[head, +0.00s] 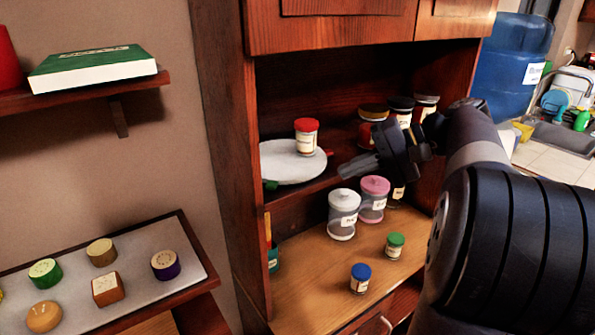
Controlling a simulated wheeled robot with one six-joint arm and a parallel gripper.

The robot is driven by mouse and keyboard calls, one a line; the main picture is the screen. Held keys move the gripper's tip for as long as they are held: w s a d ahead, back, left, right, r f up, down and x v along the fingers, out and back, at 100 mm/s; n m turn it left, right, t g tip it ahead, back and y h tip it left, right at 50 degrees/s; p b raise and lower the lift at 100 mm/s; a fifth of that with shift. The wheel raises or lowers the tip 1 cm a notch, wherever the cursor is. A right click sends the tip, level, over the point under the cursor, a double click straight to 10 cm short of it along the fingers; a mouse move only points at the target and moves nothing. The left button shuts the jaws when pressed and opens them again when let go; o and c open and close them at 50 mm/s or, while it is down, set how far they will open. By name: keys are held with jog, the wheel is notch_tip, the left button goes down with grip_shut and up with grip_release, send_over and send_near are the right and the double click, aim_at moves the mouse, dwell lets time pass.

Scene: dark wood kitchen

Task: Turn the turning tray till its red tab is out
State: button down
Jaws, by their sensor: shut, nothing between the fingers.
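The turning tray (280,168) is a round, light grey disc on the cabinet's middle shelf. A jar with a red lid (306,139) stands upright on it, towards its right side. A small red tab (329,153) shows at the tray's right edge. A green tab (270,184) shows at its front left edge. My gripper (343,170) is shut and empty. Its fingers point left, just right of the tray and close to the red tab. I cannot tell whether they touch the tray.
Below are a white canister (343,215), a pink canister (374,197), a blue-lidded jar (361,278) and a green-lidded jar (394,245). The cabinet's left side panel (228,150) stands close left of the tray.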

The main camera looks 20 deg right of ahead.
send_near(277, 187)
jog(key=f, duration=0.1)
jog(key=a+f, duration=0.1)
jog(key=f+p, duration=0.1)
jog(key=shift+w+a, duration=0.25)
jog(key=shift+w, duration=0.05)
jog(key=shift+w+a+p, duration=0.2)
jog(key=shift+w+a, duration=0.1)
jog(key=shift+a, duration=0.2)
jog(key=shift+w+a+p, duration=0.15)
jog(key=shift+w+a, duration=0.15)
jog(key=shift+a, duration=0.25)
jog(key=shift+w+a+f, duration=0.1)
jog(key=shift+w+a, duration=0.25)
jog(key=shift+a, duration=0.3)
